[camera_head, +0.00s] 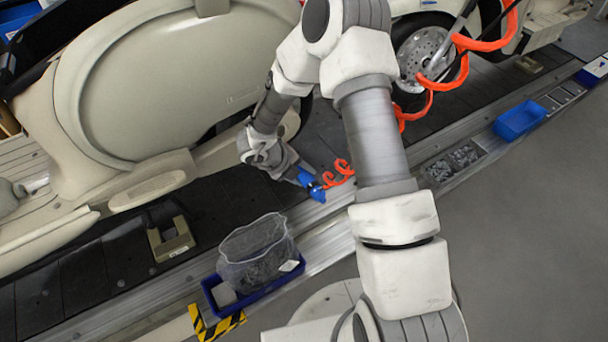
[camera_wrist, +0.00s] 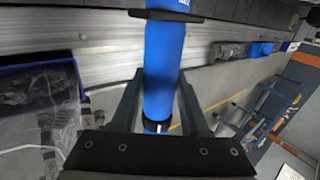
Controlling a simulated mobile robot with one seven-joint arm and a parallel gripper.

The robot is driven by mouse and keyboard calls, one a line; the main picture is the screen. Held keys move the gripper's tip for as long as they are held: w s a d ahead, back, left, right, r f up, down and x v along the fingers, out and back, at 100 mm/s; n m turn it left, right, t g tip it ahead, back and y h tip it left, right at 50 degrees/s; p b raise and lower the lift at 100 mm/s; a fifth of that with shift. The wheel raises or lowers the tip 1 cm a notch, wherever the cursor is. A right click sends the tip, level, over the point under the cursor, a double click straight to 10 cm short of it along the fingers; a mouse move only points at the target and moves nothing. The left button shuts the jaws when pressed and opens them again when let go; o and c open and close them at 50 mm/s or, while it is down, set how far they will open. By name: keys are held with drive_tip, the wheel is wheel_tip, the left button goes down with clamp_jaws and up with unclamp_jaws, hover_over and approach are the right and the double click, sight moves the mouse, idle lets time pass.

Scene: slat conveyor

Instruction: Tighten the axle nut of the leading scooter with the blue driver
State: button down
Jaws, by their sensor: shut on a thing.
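My gripper (camera_head: 292,172) is shut on the blue driver (camera_head: 314,188), low over the near edge of the conveyor. In the wrist view the driver (camera_wrist: 163,65) is a blue cylinder between the two fingers (camera_wrist: 160,98). An orange coiled hose (camera_head: 338,174) shows beside the driver. A large cream scooter (camera_head: 155,75) fills the left of the head view; its wheel is mostly hidden behind the body and my arm. A second scooter stands at the upper right, with a silver wheel hub (camera_head: 424,52) facing me. I cannot make out an axle nut or tell which scooter leads.
A blue bin (camera_head: 212,296) with a clear bag (camera_head: 258,250) stands at the conveyor's near edge. A beige block (camera_head: 171,240) sits on the dark slats (camera_head: 110,262). An empty blue bin (camera_head: 520,120) and a parts tray (camera_head: 455,162) lie along the rail. Grey floor is clear at right.

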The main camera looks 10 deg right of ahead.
sight(311, 187)
drive_tip(key=shift+w+a+p, duration=0.2)
drive_tip(key=shift+w+p, duration=0.1)
drive_tip(key=shift+w, duration=0.3)
idle(0.7)
drive_tip(key=shift+w+a+p, duration=0.1)
drive_tip(key=shift+w+p, duration=0.05)
drive_tip(key=shift+p, duration=0.4)
idle(0.7)
idle(0.6)
drive_tip(key=shift+s+f, duration=0.1)
drive_tip(key=shift+s, duration=0.1)
idle(0.5)
drive_tip(key=shift+s+d, duration=0.35)
drive_tip(key=shift+s, duration=0.3)
idle(0.5)
drive_tip(key=shift+s, duration=0.25)
drive_tip(key=shift+s+d+b, duration=0.1)
drive_tip(key=shift+s+d, duration=0.15)
drive_tip(key=shift+s, duration=0.5)
drive_tip(key=shift+s+d+b, duration=0.15)
drive_tip(key=shift+s+d, duration=0.15)
drive_tip(key=shift+s, duration=0.5)
drive_tip(key=shift+s+d+b, duration=0.1)
drive_tip(key=shift+s+d, duration=0.15)
drive_tip(key=shift+s, duration=0.5)
drive_tip(key=shift+w, duration=0.1)
